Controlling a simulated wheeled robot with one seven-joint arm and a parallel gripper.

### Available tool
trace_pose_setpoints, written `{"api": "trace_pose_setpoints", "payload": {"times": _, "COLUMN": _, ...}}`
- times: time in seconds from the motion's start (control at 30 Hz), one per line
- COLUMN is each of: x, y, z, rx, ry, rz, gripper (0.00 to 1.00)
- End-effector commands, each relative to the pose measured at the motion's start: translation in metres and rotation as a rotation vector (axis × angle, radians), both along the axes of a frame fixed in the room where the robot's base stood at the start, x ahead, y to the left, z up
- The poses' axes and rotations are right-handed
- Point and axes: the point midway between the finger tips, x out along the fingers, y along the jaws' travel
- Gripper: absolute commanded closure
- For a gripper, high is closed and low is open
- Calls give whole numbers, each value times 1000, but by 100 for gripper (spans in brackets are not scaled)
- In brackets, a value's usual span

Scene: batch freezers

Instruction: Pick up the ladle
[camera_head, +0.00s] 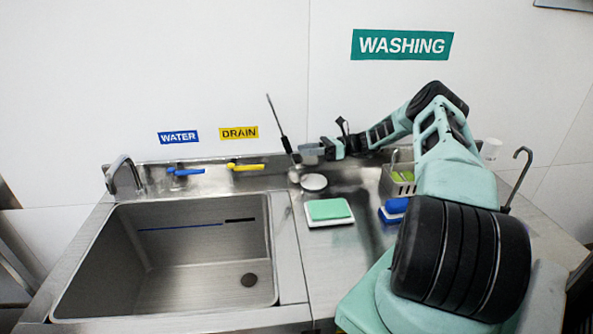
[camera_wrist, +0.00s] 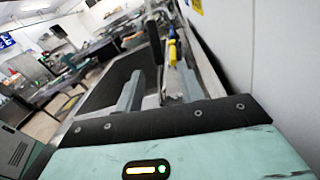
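A long thin utensil with a black grip (camera_head: 286,144), which looks like the ladle, leans upright behind the counter's left part. Its lower end is near a small round metal piece, and I cannot make out a bowl clearly. My gripper (camera_head: 309,151) is just right of its handle at about grip height. In the wrist view, my gripper (camera_wrist: 158,90) has its two grey fingers apart. The dark handle (camera_wrist: 154,40) shows upright between and beyond them. I cannot tell whether either finger touches it.
A sink (camera_head: 190,260) lies left, with a blue lever (camera_head: 186,171) and a yellow lever (camera_head: 246,166) behind it. A white round dish (camera_head: 314,182), green sponge (camera_head: 329,209) and blue sponge (camera_head: 395,207) sit on the counter. A hooked metal piece (camera_head: 522,165) stands at right.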

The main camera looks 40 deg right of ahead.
Motion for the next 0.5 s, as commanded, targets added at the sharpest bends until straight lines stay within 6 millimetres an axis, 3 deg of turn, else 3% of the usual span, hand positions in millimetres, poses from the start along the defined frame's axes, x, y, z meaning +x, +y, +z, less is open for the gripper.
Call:
{"api": "trace_pose_setpoints", "payload": {"times": 0.3, "x": 29, "y": 45, "z": 5, "rx": 4, "ry": 1, "rz": 3, "gripper": 62}}
{"api": "trace_pose_setpoints", "payload": {"times": 0.5, "x": 39, "y": 60, "z": 2, "rx": 1, "ry": -1, "rz": 0, "gripper": 62}}
